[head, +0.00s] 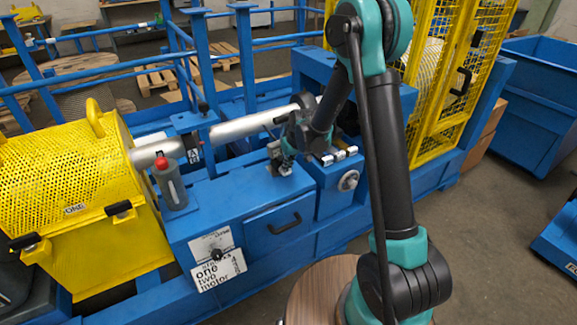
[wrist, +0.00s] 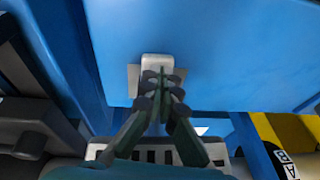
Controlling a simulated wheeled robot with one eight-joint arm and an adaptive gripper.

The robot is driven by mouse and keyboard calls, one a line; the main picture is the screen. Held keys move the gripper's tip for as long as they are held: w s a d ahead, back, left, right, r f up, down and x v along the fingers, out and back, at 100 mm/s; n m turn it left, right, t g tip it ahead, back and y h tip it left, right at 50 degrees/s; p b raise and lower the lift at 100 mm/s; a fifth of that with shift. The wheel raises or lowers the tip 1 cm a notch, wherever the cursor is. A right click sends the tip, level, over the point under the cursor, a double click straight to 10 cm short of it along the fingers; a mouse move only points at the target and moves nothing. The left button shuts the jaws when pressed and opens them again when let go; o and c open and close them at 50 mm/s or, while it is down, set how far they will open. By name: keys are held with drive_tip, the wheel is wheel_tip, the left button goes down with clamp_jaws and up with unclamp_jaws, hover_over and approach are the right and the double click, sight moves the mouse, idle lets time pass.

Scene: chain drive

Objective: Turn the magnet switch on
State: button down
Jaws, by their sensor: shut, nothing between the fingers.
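In the wrist view, a small pale lever on a metal plate (wrist: 152,66) sits on a blue surface. It looks like a switch, but I see no label naming it as the magnet switch. My gripper (wrist: 163,78) is shut and empty, with its fingertips in front of the lever and partly hiding it. I cannot tell whether they touch. In the head view, my gripper (head: 285,169) is low over the blue bench top, beside the silver shaft. The lever is not clear there.
A grey bottle with a red cap (head: 170,183) stands on the blue bench (head: 222,195). A yellow mesh guard (head: 75,185) is at left. A dark knob (head: 217,254) sits on a panel above a motor label. A round silver knob (head: 348,180) is on the front right.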

drive_tip(key=v, duration=1.2)
drive_tip(key=s+d+f+m+t+h, duration=0.1)
drive_tip(key=s+d+m, duration=0.5)
drive_tip(key=s+d, duration=1.6)
drive_tip(key=s+f+h, duration=0.1)
drive_tip(key=s, duration=0.3)
drive_tip(key=shift+d+t+h, duration=0.2)
drive_tip(key=shift+t+h, duration=0.2)
